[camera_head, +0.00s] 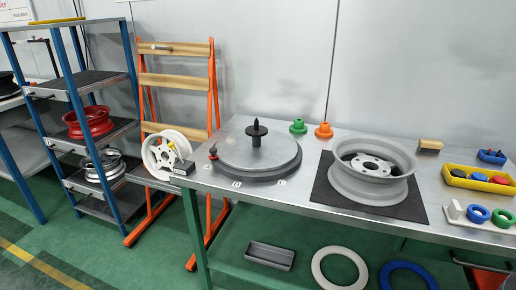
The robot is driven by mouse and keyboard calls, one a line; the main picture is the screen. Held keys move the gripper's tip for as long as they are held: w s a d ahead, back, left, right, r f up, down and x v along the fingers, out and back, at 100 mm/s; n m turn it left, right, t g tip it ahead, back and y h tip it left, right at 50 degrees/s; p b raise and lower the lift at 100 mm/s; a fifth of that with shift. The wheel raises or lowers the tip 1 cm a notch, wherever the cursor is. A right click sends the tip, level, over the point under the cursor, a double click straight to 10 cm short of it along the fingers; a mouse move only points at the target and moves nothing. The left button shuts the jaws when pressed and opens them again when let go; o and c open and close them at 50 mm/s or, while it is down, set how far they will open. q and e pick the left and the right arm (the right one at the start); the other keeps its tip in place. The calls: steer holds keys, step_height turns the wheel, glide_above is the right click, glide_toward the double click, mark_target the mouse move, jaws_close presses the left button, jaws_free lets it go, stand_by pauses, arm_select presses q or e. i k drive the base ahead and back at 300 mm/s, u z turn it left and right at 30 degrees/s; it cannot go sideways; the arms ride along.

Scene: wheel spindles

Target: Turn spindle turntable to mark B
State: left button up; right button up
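The spindle turntable (285,162) is a round grey disc on the left part of the metal workbench. A black spindle (257,134) stands upright at its centre. A red knob (213,151) sits at the disc's left edge. Small white mark tags lie along the front of the disc: one at the left (208,167), one at front left (237,184) and one at front right (281,182). Their letters are too small to read surely; the knob is closest to the left tag. Neither of my grippers is in view.
A grey wheel rim (343,182) lies on a black mat (413,209) right of the turntable. Green (298,127) and orange (324,131) cones stand behind. A white wheel (154,160) is left of the bench. A yellow tray (458,181) is at right. Space above the turntable is clear.

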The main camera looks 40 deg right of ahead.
mark_target(256, 147)
steer(key=z, duration=1.25)
steer(key=i, duration=0.3)
steer(key=u, duration=0.05)
